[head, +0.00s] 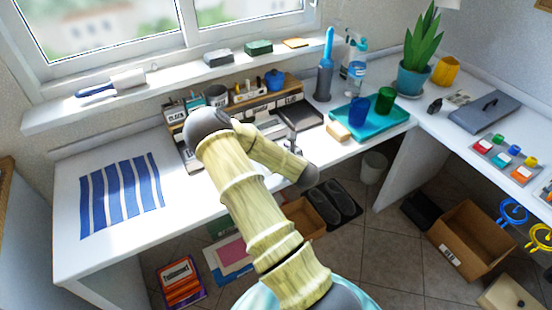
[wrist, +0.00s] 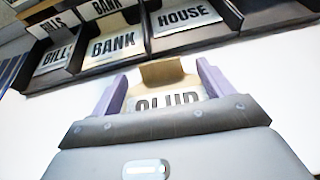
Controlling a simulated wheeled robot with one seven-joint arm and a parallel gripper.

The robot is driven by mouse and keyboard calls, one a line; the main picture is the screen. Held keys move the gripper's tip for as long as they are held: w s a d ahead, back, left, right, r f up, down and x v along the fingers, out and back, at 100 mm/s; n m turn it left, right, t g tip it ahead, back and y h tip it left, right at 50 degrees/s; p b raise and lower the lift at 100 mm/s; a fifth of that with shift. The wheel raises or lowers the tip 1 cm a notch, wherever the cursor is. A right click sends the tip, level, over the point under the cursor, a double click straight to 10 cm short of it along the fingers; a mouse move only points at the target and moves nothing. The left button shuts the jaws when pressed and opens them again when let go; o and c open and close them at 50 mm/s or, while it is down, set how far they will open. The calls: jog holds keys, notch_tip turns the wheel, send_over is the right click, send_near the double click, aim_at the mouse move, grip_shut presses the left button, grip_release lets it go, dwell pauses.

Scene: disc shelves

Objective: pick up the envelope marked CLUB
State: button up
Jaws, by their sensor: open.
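The envelope marked CLUB (wrist: 165,98) lies on the white desk in the wrist view. It has a tan end (wrist: 161,72) and a pale label with dark letters, whose lower part is hidden behind my gripper's body. My gripper (wrist: 162,80) is open, with one purple finger on each side of the envelope. I cannot tell whether either finger touches it. In the head view my gripper (head: 292,144) is over the desk near the dark tray, and I cannot make out the envelope there.
A dark sorter (wrist: 140,45) with slots labelled BILL, BANK and HOUSE stands just beyond the envelope. In the head view, a teal tray (head: 385,122) with cups is to the right. A striped blue cloth (head: 122,195) lies left. Bare desk shows between cloth and sorter.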

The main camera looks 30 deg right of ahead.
jog(key=shift+x, duration=1)
jog(key=shift+s, duration=0.1)
jog(key=c, duration=1.1)
